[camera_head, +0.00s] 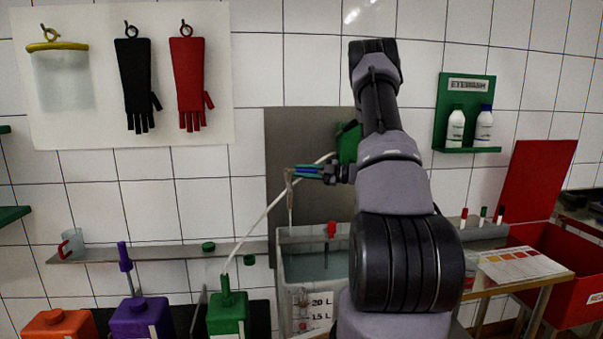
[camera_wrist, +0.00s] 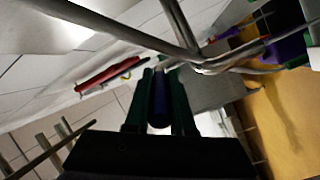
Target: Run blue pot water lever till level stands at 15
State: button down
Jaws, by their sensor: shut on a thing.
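My gripper (camera_head: 318,172) is above the grey tank (camera_head: 283,270), in front of the dark wall panel. It is shut on a blue lever (camera_head: 310,175). In the wrist view the dark blue lever (camera_wrist: 160,103) lies between my two green fingers. A thin pale vertical strip (camera_head: 290,205) hangs from the lever's left end towards the tank; I cannot tell whether it is pipe or running water. Greyish liquid (camera_head: 312,268) shows inside the tank. The tank's front bears the marks 20 L (camera_head: 322,301) and 15 L (camera_head: 322,315). The exact level is too small to read.
A white hose (camera_head: 265,215) runs from a green canister (camera_head: 228,312) up behind my gripper. Purple (camera_head: 140,318) and orange (camera_head: 58,324) canisters stand at left. A red handle (camera_head: 332,230) stands at the tank. A red bin (camera_head: 570,270) is at right. My arm hides the tank's right side.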

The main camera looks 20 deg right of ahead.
jog(key=c, duration=0.8)
grip_release()
jog(key=shift+d+r, duration=0.2)
jog(key=shift+d, duration=0.05)
jog(key=shift+o, duration=0.2)
jog(key=shift+a+f, duration=0.1)
notch_tip(320, 180, up, 10)
jog(key=shift+w+r, duration=0.1)
